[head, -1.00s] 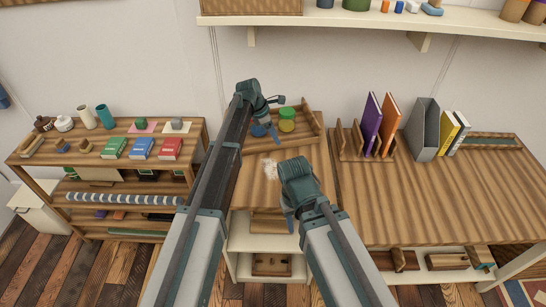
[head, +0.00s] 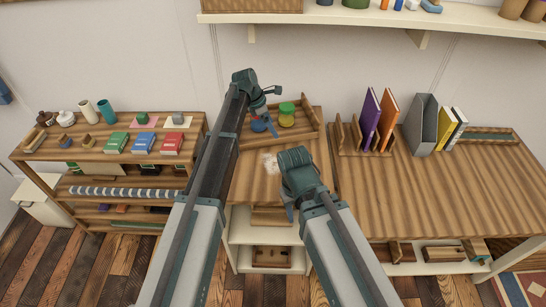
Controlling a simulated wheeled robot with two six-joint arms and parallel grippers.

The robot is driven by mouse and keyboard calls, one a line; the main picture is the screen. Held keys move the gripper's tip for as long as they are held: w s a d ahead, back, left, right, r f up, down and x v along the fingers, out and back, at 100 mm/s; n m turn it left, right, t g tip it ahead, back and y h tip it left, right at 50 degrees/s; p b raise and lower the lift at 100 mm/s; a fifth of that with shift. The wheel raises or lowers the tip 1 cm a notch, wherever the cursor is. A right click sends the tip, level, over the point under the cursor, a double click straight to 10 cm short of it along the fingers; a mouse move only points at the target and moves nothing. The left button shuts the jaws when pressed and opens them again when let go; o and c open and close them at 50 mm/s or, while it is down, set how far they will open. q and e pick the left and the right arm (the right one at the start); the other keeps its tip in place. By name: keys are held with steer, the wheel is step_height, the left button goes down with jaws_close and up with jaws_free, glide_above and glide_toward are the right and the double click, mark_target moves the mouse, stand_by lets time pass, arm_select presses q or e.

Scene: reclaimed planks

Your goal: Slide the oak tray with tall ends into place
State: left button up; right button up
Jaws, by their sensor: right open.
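The oak tray (head: 308,135) lies at the back of the middle cabinet's wooden top, against the wall. A jar with a green lid and yellow body (head: 286,115) and a blue item (head: 258,125) show in it. My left gripper (head: 270,92) is over the tray's left part, and my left arm hides the tray's left end. I cannot tell whether it touches the tray or whether its jaws are open. My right gripper (head: 290,211) is open and empty, low over the front of the cabinet top, apart from the tray.
A left shelf unit (head: 30,152) holds books, cups and pots. On the right table (head: 450,195) stand a wooden rack with purple and orange books (head: 388,115), a grey file holder (head: 420,125) and yellow and white books. The table's front is clear. A wall shelf (head: 480,25) hangs above.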

arm_select(q)
steer(key=p+v, duration=1.2)
steer(key=v, duration=0.1)
steer(key=shift+a+r+p, duration=0.2)
steer(key=shift+r+p, duration=0.1)
steer(key=shift+p, duration=0.05)
steer(key=s+a+f+m+y, duration=0.1)
steer(key=s+a+m, duration=0.2)
steer(key=s+m, duration=0.55)
steer(key=s+a+m+y, duration=0.25)
steer(key=s+m, duration=0.35)
steer(key=s, duration=0.5)
steer(key=s+a+f+m+y, duration=0.1)
steer(key=s+a+m, duration=0.3)
steer(key=s+m, duration=0.45)
steer(key=s+d+f+m+b, duration=0.1)
steer(key=s+d+f+b, duration=0.2)
steer(key=d, duration=0.2)
steer(key=s+d+f+g+b, duration=0.1)
steer(key=s+d+f+b, duration=0.2)
steer(key=d, duration=0.3)
steer(key=shift+s+f+m+y+b, duration=0.3)
steer(key=shift+f+m+y+b, duration=0.15)
steer(key=shift+b, duration=0.25)
steer(key=shift+d, duration=0.1)
